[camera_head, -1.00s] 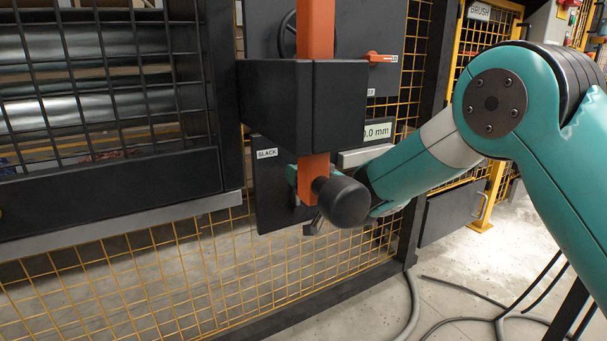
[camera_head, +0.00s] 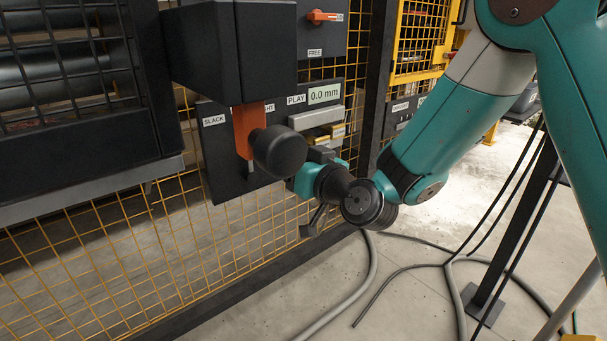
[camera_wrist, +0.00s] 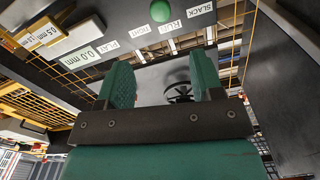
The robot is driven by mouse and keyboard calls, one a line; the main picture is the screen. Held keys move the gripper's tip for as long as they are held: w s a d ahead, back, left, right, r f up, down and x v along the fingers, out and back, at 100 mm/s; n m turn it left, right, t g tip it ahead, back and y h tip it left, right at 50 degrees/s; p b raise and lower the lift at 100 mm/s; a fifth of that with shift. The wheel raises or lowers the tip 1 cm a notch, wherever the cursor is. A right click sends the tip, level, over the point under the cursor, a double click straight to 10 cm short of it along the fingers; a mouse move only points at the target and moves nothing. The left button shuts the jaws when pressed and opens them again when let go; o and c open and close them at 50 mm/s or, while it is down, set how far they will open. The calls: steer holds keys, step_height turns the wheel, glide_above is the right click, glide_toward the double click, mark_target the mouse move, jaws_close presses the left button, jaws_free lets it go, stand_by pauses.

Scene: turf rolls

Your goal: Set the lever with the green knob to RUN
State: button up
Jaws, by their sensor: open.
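The green knob (camera_wrist: 160,11) shows at the top edge of the wrist view, in front of a grey panel (camera_wrist: 222,16) that appears upside down. The SLACK label (camera_wrist: 201,9) is right of the knob, and the RUN label (camera_wrist: 172,27) is close below it. I cannot tell which setting the lever is at. My gripper (camera_wrist: 163,62) is open and empty, its two green fingers apart, with the knob beyond them and not touching. In the head view the same panel (camera_head: 222,160) is partly covered by an orange bar, and the green knob is hidden.
A black box (camera_head: 232,50) with an orange bar (camera_head: 243,130) and black knob (camera_head: 278,151) juts out before the panel. A display (camera_head: 324,93) reads 0.0 mm. An orange handle (camera_head: 322,16) is above. Yellow mesh (camera_head: 130,250) stands left; cables (camera_head: 365,285) lie on the floor.

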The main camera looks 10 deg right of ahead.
steer(key=b+v, duration=0.1)
steer(key=v, duration=0.2)
steer(key=s+a+r+n+g+y+p, duration=0.1)
steer(key=s+a+r+n+g+p, duration=0.2)
steer(key=s+r+g+p, duration=0.5)
steer(key=s+d+r+g+h+p, duration=0.25)
steer(key=s+d+g, duration=0.2)
steer(key=s, duration=0.55)
steer(key=s+d+r+g+h+p, duration=0.1)
steer(key=s+d+g+h+p, duration=0.15)
steer(key=s+d, duration=0.45)
step_height(320, 180, up, 37)
steer(key=s+a+p, duration=0.2)
steer(key=p, duration=3.5)
steer(key=shift+s+g+h, duration=0.2)
steer(key=shift+g+h, duration=0.1)
steer(key=shift+h, duration=0.1)
